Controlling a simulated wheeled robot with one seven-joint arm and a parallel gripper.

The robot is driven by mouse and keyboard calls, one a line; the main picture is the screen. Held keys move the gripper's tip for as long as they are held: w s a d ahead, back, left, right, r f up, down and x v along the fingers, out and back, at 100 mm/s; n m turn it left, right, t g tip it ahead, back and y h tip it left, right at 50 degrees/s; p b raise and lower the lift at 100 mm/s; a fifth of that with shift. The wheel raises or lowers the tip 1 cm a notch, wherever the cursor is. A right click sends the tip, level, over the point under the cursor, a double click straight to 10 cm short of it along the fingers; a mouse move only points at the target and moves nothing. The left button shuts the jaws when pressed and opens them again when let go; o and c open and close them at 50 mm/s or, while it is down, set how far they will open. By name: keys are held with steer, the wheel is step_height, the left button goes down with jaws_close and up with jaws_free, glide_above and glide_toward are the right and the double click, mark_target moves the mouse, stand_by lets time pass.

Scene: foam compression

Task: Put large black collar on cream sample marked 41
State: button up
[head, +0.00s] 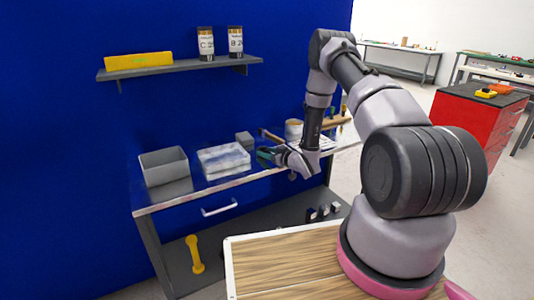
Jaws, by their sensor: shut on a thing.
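My gripper (268,156) is above the front part of the workbench, right of the white tray. It is shut on a small dark thing at its tip, too small and covered to make out; I cannot tell whether it is the large black collar. A cream or white cylinder with a brownish top (293,129) stands behind my wrist, partly hidden by my arm. No number 41 can be read on it, so I cannot tell whether it is the cream sample.
The workbench (150,204) holds a grey open bin (164,162), a white tray (223,161) and a grey block (244,139). A wall shelf (180,69) carries a yellow box (139,61) and two labelled jars (206,42). A yellow dumbbell-shaped thing (195,255) is below. Bare bench is scarce.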

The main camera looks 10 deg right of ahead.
steer(key=shift+f, duration=0.15)
steer(key=o, duration=1.4)
steer(key=shift+c, duration=0.2)
